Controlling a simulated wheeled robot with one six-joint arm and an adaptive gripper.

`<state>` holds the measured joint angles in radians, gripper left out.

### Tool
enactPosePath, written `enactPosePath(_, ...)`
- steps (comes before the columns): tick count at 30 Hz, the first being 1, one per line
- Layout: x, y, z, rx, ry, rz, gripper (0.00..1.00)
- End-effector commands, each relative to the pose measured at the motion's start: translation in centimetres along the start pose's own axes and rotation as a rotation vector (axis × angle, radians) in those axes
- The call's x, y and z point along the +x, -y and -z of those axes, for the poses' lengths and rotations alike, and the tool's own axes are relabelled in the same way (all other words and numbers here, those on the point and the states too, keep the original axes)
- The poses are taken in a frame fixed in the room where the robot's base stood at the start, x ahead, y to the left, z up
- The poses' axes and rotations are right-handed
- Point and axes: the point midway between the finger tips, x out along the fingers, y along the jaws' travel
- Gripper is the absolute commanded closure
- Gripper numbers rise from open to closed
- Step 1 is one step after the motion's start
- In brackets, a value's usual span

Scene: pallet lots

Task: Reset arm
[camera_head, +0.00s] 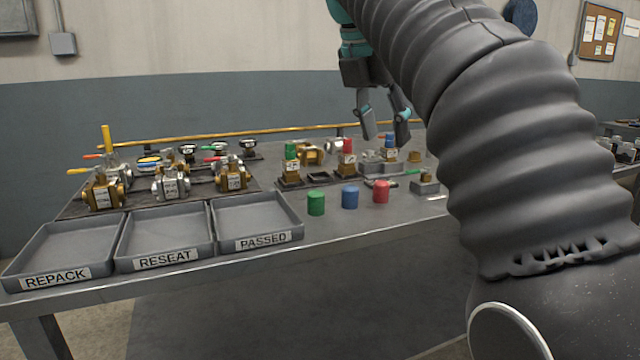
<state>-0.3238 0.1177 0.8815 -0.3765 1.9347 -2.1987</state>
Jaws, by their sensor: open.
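My gripper (384,122) hangs above the back right part of the workbench, with its fingers pointing down. Its two dark fingers are spread apart with nothing between them. My arm, in a grey ribbed sleeve, runs from the lower right up to the top middle and hides the right part of the bench. A valve with a blue cap (389,148) stands below the gripper, and the fingertips look apart from it.
Green (316,203), blue (350,197) and red (381,191) cylinders stand on the bench (330,235). Trays labelled REPACK (22,283), RESEAT (128,263) and PASSED (228,243) look empty. Several valves stand behind them. A valve with a red cap (347,155) is left of the gripper.

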Motion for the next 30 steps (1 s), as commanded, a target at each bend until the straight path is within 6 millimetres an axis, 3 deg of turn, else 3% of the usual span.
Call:
enactPosePath(17, 3.4, 3.3, 1.4, 0.410, -0.020, -0.057, 0.53)
enactPosePath(23, 6.7, 6.0, 3.5, 0.734, -0.058, -0.095, 0.53)
enactPosePath(30, 12.5, 10.1, 8.0, 1.239, -0.147, -0.138, 0.53)
